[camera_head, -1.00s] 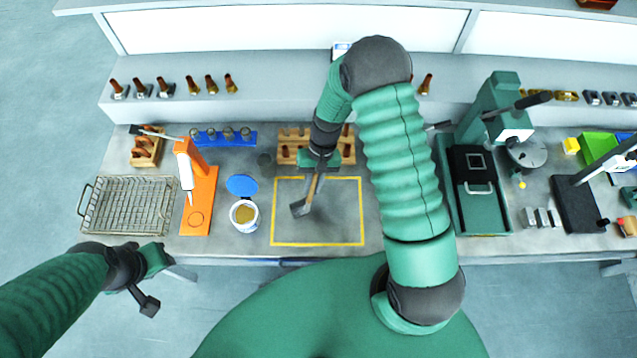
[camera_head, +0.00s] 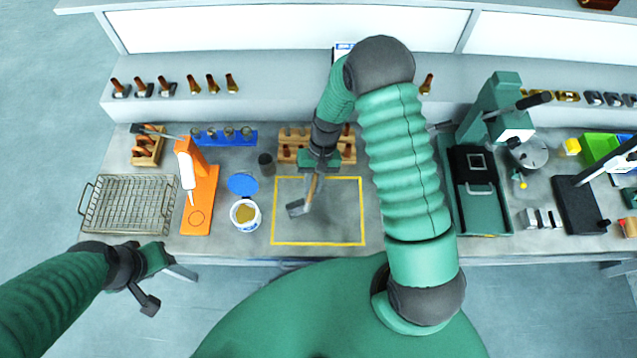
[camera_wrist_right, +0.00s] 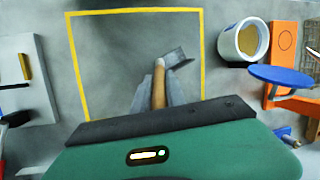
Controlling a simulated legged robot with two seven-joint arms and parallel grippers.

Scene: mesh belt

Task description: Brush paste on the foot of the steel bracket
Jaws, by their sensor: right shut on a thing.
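My right gripper (camera_head: 316,176) is shut on a wooden handle (camera_wrist_right: 158,84), which looks like a brush handle, above the yellow-outlined square. A grey angular piece (camera_head: 298,208), also in the right wrist view (camera_wrist_right: 176,58), sits at the handle's far end. I cannot tell whether it is the brush head or the steel bracket's foot. No other bracket shows in the square. A white tub (camera_head: 245,222) of tan paste stands left of the square, its blue lid (camera_head: 242,184) open behind it. My left gripper (camera_head: 178,270) is at the bench's front edge; its opening is unclear.
A wire basket (camera_head: 85,218) and an orange stand (camera_head: 208,205) with a white cartridge are at left. A wooden rack (camera_head: 345,153) is behind the square. A green press (camera_head: 490,120) stands at right. Much of the yellow-outlined square (camera_head: 362,215) is bare.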

